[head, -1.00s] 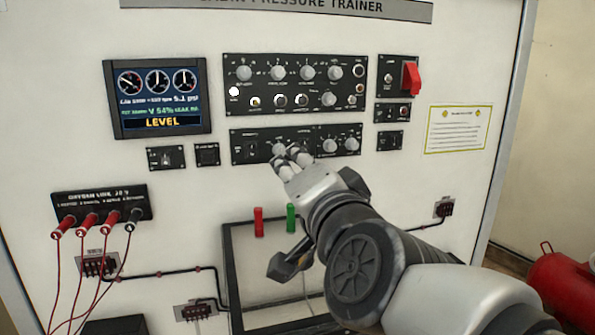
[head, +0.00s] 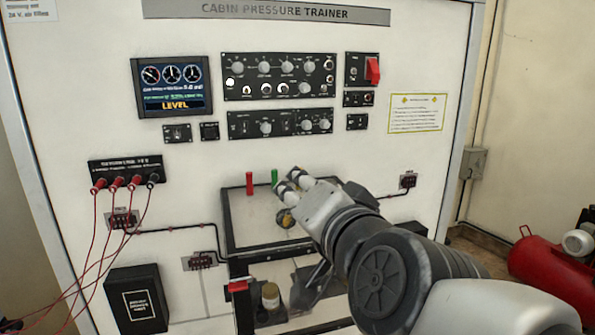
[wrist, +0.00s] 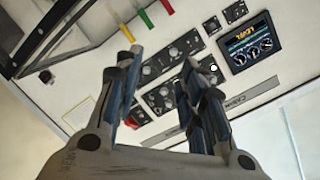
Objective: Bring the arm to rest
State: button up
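My arm reaches in from the lower right in the head view. My gripper (head: 287,182) hangs in front of the trainer panel (head: 210,200), below the knob rows, near the green handle (head: 274,178). In the wrist view my gripper (wrist: 160,92) shows two fingers standing well apart, with nothing held between them. The panel's knob modules and the screen (wrist: 248,44) show upside down beyond the fingers. Part of the framed tray area is hidden behind my arm.
The display (head: 172,87) reads LEVEL. Red cables run from the oxygen link box (head: 125,172) at left. A red handle (head: 249,183) stands beside the green one. A red tank (head: 550,270) lies at the right. A black box (head: 138,300) sits low at left.

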jog(key=s+d+f+n+g+h, duration=0.2)
jog(key=s+d+f+g, duration=0.3)
jog(key=s+f, duration=0.5)
jog(key=s+d+f+n+g+h, duration=0.2)
jog(key=s+d+f+n+g, duration=0.2)
jog(key=s+d+f, duration=0.4)
notch_tip(320, 180, down, 7)
jog(key=shift+s+r+g+h, duration=0.1)
jog(key=shift+s+g+h, duration=0.3)
jog(key=shift+s+g, duration=0.5)
jog(key=shift+a, duration=0.1)
